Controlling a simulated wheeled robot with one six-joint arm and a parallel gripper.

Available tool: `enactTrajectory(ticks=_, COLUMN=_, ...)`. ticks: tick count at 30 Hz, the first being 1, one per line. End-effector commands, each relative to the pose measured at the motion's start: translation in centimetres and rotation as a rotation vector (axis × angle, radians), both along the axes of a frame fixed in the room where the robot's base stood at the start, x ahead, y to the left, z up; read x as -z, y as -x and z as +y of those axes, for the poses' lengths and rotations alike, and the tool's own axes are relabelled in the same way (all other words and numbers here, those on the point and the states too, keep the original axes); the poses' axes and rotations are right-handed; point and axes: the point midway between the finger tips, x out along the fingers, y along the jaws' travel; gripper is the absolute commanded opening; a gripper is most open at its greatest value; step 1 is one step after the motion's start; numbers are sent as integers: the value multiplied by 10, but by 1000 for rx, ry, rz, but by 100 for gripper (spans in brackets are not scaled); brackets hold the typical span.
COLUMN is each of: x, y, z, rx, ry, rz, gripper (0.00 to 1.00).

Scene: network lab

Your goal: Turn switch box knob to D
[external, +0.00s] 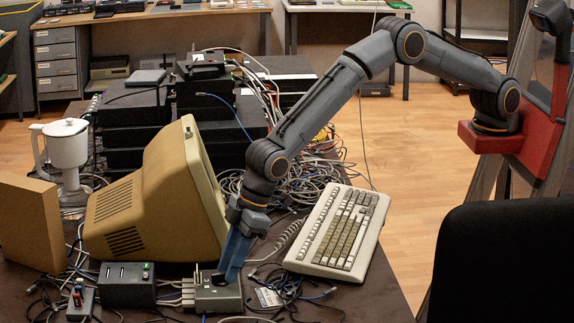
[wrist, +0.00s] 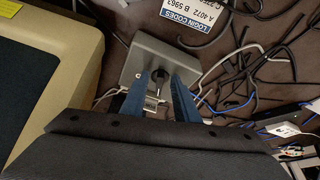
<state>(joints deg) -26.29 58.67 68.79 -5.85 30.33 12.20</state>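The switch box (external: 226,298) is a small grey box lying on the dark table in front of the beige monitor, with cables on its left side. In the wrist view the switch box (wrist: 140,60) shows its grey face, with a dark knob (wrist: 157,76) in the middle. My gripper (wrist: 160,76) has two blue fingers pointing at this face, one on each side of the knob, with a gap between them. In the external view my gripper (external: 231,277) reaches down to the box's top. I cannot read position letters or tell which way the knob points.
A beige monitor (external: 160,200) stands close behind the box. A keyboard (external: 340,230) lies to the right, a dark box (external: 128,285) to the left. Loose cables (external: 295,292) and a login codes card (wrist: 194,14) lie beside the switch box. A chair (external: 500,260) is at the right.

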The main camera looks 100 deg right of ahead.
Motion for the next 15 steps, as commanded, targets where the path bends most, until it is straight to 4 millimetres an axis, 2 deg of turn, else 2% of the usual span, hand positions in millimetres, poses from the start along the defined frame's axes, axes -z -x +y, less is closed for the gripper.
enactTrajectory(ticks=1, x=0, y=0, z=0, rx=0, ry=0, rz=0, gripper=20)
enactTrajectory(ticks=4, x=0, y=0, z=0, rx=0, ry=0, rz=0, gripper=3)
enactTrajectory(ticks=5, x=0, y=0, z=0, rx=0, ry=0, rz=0, gripper=0)
enactTrajectory(ticks=15, x=0, y=0, z=1, rx=26, ry=0, rz=0, gripper=0)
